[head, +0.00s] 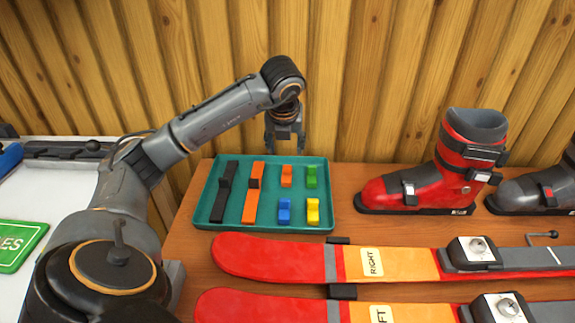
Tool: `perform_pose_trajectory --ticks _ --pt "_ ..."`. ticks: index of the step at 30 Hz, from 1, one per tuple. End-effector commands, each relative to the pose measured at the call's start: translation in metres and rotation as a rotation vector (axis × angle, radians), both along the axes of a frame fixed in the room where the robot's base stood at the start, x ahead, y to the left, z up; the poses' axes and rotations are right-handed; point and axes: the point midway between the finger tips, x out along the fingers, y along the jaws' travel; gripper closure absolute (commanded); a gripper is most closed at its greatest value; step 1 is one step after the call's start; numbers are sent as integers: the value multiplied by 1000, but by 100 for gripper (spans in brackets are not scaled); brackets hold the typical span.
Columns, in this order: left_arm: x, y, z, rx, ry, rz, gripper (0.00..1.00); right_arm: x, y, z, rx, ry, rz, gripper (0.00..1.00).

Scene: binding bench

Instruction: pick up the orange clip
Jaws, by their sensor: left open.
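The small orange clip (286,176) lies in the back row of the teal tray (208,197), between an orange strap (251,204) and a green clip (311,178). A blue clip (284,212) and a yellow clip (313,212) lie in front of them. My left gripper (285,148) points down with its fingers apart and empty, at the tray's back edge in the picture, just above the orange clip in the frame. I cannot tell its exact height. My right gripper is not in view.
A black strap (224,192) lies at the tray's left. A red boot (411,188) and a grey boot (530,190) stand to the right. Two red and orange skis (280,257) lie in front. A wooden wall (350,80) closes off the back.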

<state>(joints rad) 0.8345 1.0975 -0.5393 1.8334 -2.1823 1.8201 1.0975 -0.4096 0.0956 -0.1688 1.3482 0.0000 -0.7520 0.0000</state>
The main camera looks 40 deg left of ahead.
Motion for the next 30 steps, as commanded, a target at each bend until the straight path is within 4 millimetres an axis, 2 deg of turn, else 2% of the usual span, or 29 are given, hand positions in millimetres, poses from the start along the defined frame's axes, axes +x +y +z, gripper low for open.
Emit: perform_pose_trajectory --ticks 3,9,17,24,30 --pt "6 6 -26 0 6 2 47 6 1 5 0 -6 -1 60" --pt "17 14 -57 -1 3 0 47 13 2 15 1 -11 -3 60" --pt "23 19 -76 -1 3 0 47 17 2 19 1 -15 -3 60" --pt "34 26 -109 -2 2 0 47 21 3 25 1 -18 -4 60" --pt "37 29 -116 1 1 -1 47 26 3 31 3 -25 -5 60"
